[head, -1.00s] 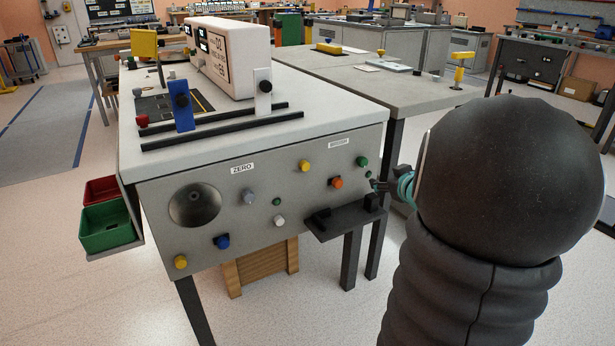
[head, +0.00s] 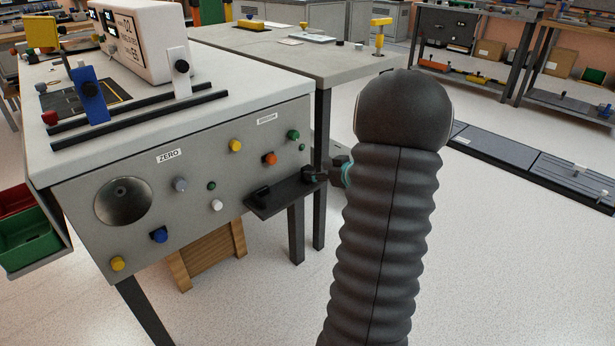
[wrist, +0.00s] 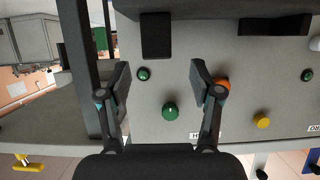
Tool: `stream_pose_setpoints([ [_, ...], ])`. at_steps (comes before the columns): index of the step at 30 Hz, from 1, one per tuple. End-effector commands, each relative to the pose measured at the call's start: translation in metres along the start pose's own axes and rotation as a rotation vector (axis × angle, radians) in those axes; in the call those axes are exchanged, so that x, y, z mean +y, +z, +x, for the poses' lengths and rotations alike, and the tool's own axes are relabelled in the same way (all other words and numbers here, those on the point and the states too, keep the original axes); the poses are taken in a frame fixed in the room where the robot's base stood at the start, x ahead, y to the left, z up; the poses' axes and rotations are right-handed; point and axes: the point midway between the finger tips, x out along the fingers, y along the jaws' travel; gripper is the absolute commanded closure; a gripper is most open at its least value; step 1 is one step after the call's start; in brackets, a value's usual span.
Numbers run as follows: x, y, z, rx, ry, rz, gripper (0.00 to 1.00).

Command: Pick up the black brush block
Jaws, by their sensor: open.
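A small dark shelf (head: 287,198) sticks out from the grey front panel of the bench. A black block (wrist: 156,36) stands at one end of it in the wrist view, ahead of and roughly between my fingertips. A second, longer black block (wrist: 275,26) lies at the other end and shows at the shelf's left in the head view (head: 262,192). Both are plain black, so I cannot tell for sure which is the brush block. My gripper (wrist: 161,75) is open and empty.
The panel behind carries several knobs, including a green one (wrist: 170,112) and an orange one (head: 269,159). A bench leg (head: 320,170) stands close by the gripper. A yellow-topped post (head: 380,36) stands on the far table.

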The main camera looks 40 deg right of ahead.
Motion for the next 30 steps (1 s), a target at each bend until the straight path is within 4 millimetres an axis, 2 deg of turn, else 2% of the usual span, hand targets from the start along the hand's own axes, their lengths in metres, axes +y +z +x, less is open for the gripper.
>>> stream_pose_setpoints([
  [7,0.001,0.0,0.012,-0.001,0.0,0.0,0.35],
  [16,0.003,-0.001,0.052,-0.001,-0.001,-0.001,0.35],
  [24,0.004,-0.002,0.056,-0.001,0.001,0.0,0.35],
  [26,0.004,-0.002,0.056,-0.001,0.001,0.0,0.48],
  [30,0.004,-0.002,0.056,-0.001,0.001,0.0,0.83],
])
